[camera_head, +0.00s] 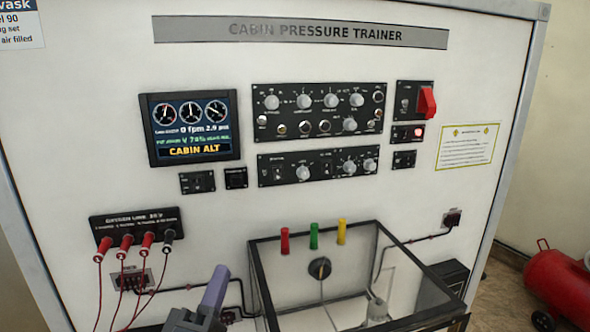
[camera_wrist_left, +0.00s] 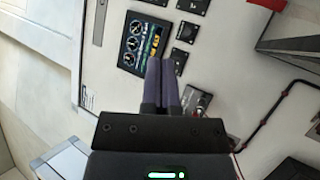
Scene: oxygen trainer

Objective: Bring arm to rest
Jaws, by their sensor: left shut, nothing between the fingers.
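My left gripper (camera_head: 218,285) shows at the bottom of the head view, left of the glass-sided box. Its purple-grey fingers point up and are closed together. In the left wrist view the gripper (camera_wrist_left: 162,65) is shut with nothing between its fingers. The fingers point toward the trainer panel (camera_head: 215,70), near the display (camera_wrist_left: 136,42) and the plug block, and appear apart from them. My right gripper is in neither view.
A clear box with a black frame (camera_head: 262,285) stands at the panel's lower middle. Red, green and yellow handles (camera_head: 314,236) are above it. Red cables hang from the plug block (camera_head: 135,228) at left. A red tank (camera_head: 560,285) stands on the floor at right.

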